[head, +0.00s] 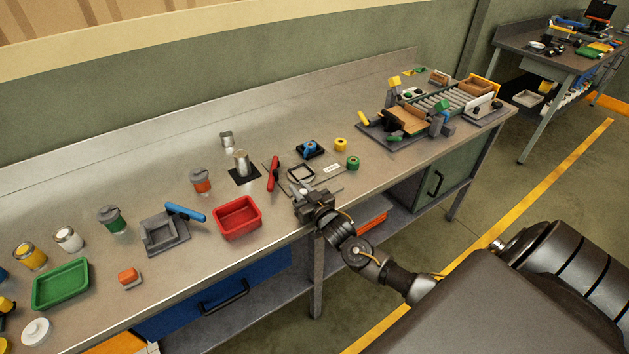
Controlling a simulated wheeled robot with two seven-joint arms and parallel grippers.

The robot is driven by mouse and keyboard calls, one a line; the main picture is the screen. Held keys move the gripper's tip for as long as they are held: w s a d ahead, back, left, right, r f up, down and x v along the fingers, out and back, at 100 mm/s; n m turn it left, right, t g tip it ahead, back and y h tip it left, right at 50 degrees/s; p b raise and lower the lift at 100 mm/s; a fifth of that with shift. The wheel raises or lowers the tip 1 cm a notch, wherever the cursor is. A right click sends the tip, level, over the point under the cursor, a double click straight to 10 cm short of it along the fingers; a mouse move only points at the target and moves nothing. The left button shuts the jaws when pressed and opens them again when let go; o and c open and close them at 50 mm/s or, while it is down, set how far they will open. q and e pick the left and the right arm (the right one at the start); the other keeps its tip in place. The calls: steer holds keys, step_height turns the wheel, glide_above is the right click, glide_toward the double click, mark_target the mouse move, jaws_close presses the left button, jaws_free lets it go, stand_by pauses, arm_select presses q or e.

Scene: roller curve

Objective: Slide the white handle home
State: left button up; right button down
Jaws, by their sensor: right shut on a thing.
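My right gripper (303,191) reaches in from the lower right, over the bench's front edge. It is shut at the near side of a flat grey plate (327,182) with a dark square frame (301,172) and a white label (333,168). My left gripper is not in view.
A red-handled tool (273,174) and a red tray (237,218) lie left of the gripper. Yellow (341,144) and green (353,163) round pieces stand behind and right. A roller conveyor (437,102) stands at the far right. The bench front right of the gripper is clear.

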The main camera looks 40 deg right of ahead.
steer(key=shift+a, duration=0.25)
steer(key=c, duration=1.2)
jaws_free()
steer(key=shift+a, duration=0.15)
steer(key=shift+c, duration=0.2)
steer(key=shift+s+d, duration=0.1)
steer(key=shift+d, duration=0.1)
steer(key=shift+s+f, duration=0.15)
steer(key=shift+s, duration=0.25)
steer(key=s+b, duration=0.2)
steer(key=s, duration=0.7)
steer(key=shift+s+a+b, duration=0.2)
steer(key=shift+s+b, duration=0.15)
steer(key=shift+s, duration=0.05)
